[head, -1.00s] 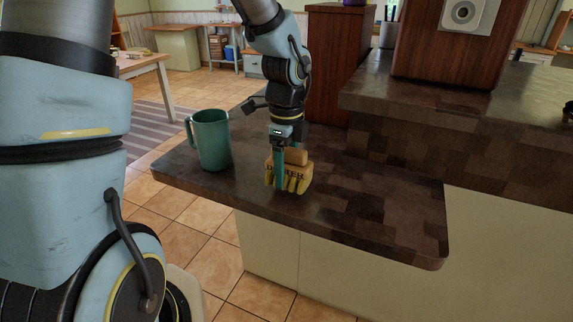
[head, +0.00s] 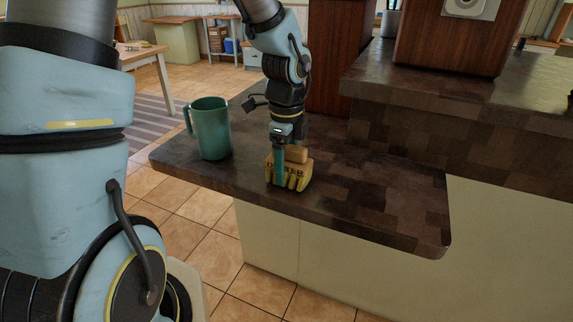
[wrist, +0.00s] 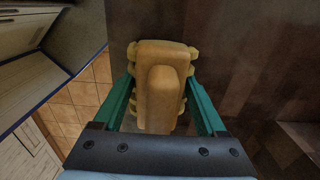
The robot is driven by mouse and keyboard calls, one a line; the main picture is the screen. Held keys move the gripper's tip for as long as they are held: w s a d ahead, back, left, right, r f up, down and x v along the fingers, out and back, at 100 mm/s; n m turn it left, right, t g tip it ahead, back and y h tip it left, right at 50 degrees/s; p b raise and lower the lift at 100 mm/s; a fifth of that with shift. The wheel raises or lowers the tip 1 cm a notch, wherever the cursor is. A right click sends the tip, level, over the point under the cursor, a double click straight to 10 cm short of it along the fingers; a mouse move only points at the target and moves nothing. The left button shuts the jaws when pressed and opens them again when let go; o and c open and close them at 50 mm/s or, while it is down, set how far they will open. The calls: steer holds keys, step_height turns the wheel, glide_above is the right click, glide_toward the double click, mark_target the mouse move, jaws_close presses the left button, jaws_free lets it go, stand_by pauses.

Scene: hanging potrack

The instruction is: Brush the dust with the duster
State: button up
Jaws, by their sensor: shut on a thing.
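The duster (head: 290,170) is a tan wooden block with yellow bristle tufts below and dark lettering on its side. It is at the countertop, left of the middle in the head view. My gripper (head: 284,165) is above it, pointing down and shut on it. In the wrist view the duster (wrist: 160,88) lies between my two green fingers (wrist: 160,105). I cannot make out any distinct dust on the dark countertop (head: 360,205).
A green mug (head: 210,130) stands on the counter, left of the duster. A raised counter level (head: 450,95) with a wooden cabinet-like box (head: 455,40) is at the back right. The counter's front edge is close to the duster. The countertop to the right is clear.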

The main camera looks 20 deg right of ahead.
steer(key=shift+f, duration=0.25)
stand_by(0.3)
steer(key=o, duration=1.5)
steer(key=shift+o, duration=0.2)
step_height(320, 180, up, 11)
steer(key=shift+f+b, duration=0.1)
steer(key=shift+b, duration=0.4)
steer(key=a+f+n, duration=0.3)
steer(key=a+n, duration=0.9)
steer(key=w+a+f+n+t, duration=0.1)
steer(key=a+f+n, duration=0.2)
steer(key=a+n, duration=1)
steer(key=shift+a+f+t, duration=0.15)
steer(key=shift+t, duration=0.15)
